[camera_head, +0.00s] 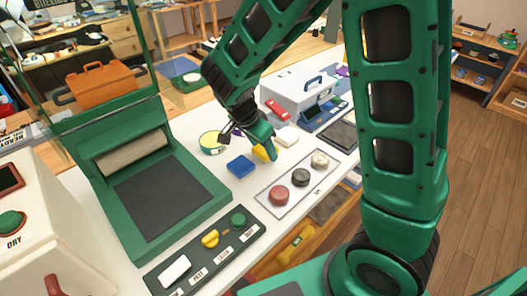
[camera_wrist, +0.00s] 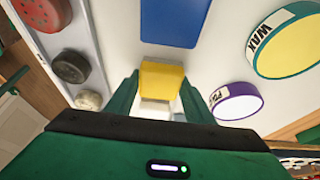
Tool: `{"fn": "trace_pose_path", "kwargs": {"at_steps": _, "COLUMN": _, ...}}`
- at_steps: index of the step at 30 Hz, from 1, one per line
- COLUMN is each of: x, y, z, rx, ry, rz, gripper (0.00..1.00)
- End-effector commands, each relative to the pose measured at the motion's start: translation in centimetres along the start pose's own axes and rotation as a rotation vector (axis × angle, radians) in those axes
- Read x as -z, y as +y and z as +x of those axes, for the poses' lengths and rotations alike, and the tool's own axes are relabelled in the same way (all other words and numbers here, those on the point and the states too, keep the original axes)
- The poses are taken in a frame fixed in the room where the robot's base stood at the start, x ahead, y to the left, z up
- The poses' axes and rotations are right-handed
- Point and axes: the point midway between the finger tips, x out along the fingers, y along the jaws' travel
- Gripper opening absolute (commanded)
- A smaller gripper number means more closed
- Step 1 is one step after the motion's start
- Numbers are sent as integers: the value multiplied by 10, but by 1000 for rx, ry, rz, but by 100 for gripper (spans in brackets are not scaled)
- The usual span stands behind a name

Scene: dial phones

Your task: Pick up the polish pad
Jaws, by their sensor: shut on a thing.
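My gripper (camera_head: 266,148) is over the white table. It is shut on a yellow block-shaped pad (camera_wrist: 162,80), which sits between its two green fingers in the wrist view. In the head view the yellow pad (camera_head: 258,153) is partly hidden by the fingers. A blue pad (camera_head: 241,166) lies just to its left, and a white pad (camera_head: 287,136) lies to its right. The blue pad also shows at the top of the wrist view (camera_wrist: 175,20). No readable label marks which one is the polish pad. I cannot tell whether the yellow pad still touches the table.
A WAX tin (camera_wrist: 285,40) and a purple-rimmed tin (camera_wrist: 236,103) stand close by. A plate with red, black and pale round pieces (camera_head: 301,177) is at the right. A green press-like machine (camera_head: 165,190) stands at the left, with a labelled dark strip (camera_head: 205,250) in front.

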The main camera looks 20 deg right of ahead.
Motion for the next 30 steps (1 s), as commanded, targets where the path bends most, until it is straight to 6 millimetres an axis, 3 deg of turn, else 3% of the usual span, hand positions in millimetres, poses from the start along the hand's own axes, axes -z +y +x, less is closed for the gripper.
{"fn": "trace_pose_path", "kwargs": {"at_steps": 8, "x": 2, "y": 0, "z": -5, "rx": 1, "ry": 0, "rz": 1, "gripper": 25}}
{"fn": "trace_pose_path", "kwargs": {"at_steps": 16, "x": 16, "y": -1, "z": -40, "rx": 6, "ry": 0, "rz": 2, "gripper": 25}}
{"fn": "trace_pose_path", "kwargs": {"at_steps": 30, "x": 102, "y": -58, "z": -60, "rx": 1, "ry": 1, "rz": 3, "gripper": 25}}
